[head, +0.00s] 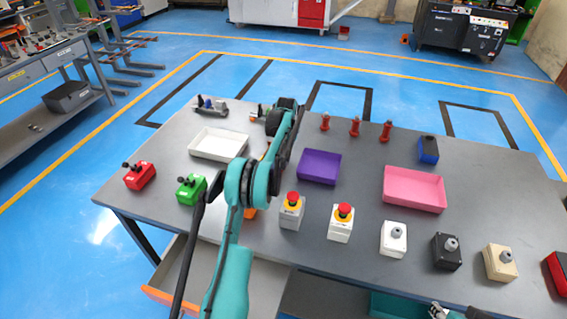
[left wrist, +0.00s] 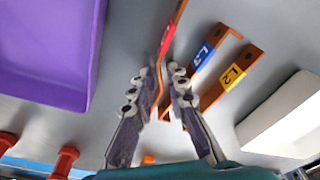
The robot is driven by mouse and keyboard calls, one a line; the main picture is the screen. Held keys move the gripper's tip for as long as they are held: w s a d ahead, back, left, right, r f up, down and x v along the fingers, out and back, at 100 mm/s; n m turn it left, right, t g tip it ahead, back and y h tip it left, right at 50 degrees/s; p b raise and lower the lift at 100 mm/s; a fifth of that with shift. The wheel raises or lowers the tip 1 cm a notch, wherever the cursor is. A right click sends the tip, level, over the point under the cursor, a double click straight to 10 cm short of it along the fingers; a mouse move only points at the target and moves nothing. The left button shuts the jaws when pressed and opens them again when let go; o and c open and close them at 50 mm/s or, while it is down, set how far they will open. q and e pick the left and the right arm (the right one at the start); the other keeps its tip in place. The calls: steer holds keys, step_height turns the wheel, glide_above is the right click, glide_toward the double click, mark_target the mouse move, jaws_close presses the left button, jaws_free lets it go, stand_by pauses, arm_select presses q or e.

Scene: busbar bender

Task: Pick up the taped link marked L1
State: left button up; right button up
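In the left wrist view a thin copper link with red tape (left wrist: 170,38) runs down between the fingers of my left gripper (left wrist: 163,72). Its marking is not readable at this angle. The fingers stand apart on either side of it, and I see no clear grip. To its right lie a blue-taped link (left wrist: 205,54), which seems marked L3, and a yellow-taped link marked L2 (left wrist: 232,76). In the head view my left arm hides its gripper and most of the links. Part of my right gripper (head: 440,312) shows at the bottom edge; its fingers are unclear.
The grey table (head: 345,265) holds a white tray (head: 220,145), a purple tray (head: 319,167) and a pink tray (head: 414,190). Emergency-stop boxes (head: 341,223) and other switch boxes line the front. Red posts (head: 355,127) stand at the back. The purple tray is left of the fingers in the wrist view.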

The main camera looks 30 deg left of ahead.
arm_select(q)
steer(key=shift+r, duration=0.1)
jaws_close()
steer(key=shift+r, duration=0.1)
